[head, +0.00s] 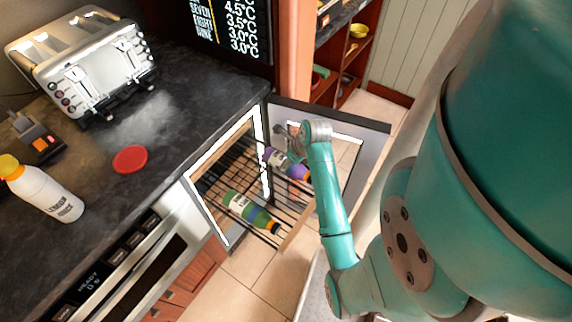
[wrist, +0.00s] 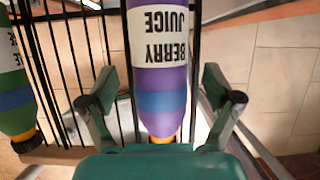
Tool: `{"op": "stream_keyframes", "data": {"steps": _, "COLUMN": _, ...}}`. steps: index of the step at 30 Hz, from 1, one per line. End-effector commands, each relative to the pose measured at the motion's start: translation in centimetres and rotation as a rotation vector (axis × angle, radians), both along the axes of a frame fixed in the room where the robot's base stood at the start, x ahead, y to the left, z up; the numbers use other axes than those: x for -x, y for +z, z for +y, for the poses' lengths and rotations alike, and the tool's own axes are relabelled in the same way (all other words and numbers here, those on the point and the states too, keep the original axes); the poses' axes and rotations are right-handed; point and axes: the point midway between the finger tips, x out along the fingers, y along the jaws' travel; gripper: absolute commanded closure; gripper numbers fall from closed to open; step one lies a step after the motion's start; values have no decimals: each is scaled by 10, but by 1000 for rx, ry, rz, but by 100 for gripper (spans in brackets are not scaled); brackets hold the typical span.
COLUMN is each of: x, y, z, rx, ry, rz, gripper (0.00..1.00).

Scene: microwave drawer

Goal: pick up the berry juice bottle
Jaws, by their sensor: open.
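The berry juice bottle (head: 287,164) is purple with a white label and a blue band. My gripper (wrist: 160,90) is open, with one finger on each side of the bottle's lower part in the picture. In the head view my gripper (head: 287,135) is at the bottle, partly hidden by my wrist.
A green bottle (head: 250,211) lies on the same rack (head: 222,183), to the left; it also shows in the wrist view (wrist: 12,95). An open door panel (head: 372,140) stands right of the rack. A toaster (head: 85,65), a lemon juice bottle (head: 42,190) and a red lid (head: 130,159) are on the counter.

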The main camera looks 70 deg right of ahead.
Motion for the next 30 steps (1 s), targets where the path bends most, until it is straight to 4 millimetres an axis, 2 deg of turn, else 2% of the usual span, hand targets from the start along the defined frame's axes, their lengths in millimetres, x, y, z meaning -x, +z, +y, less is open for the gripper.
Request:
{"op": "stream_keyframes", "data": {"steps": 3, "x": -4, "y": -9, "z": 0, "rx": -1, "ry": 1, "rz": 1, "gripper": 10}}
{"op": "stream_keyframes", "data": {"steps": 11, "x": -4, "y": -10, "z": -1, "rx": 1, "ry": 0, "rz": -1, "gripper": 10}}
{"op": "stream_keyframes", "data": {"steps": 21, "x": -4, "y": -10, "z": -1, "rx": 0, "ry": 0, "rz": 0, "gripper": 95}}
{"op": "stream_keyframes", "data": {"steps": 30, "x": -5, "y": -6, "z": -1, "rx": 2, "ry": 1, "rz": -2, "gripper": 96}}
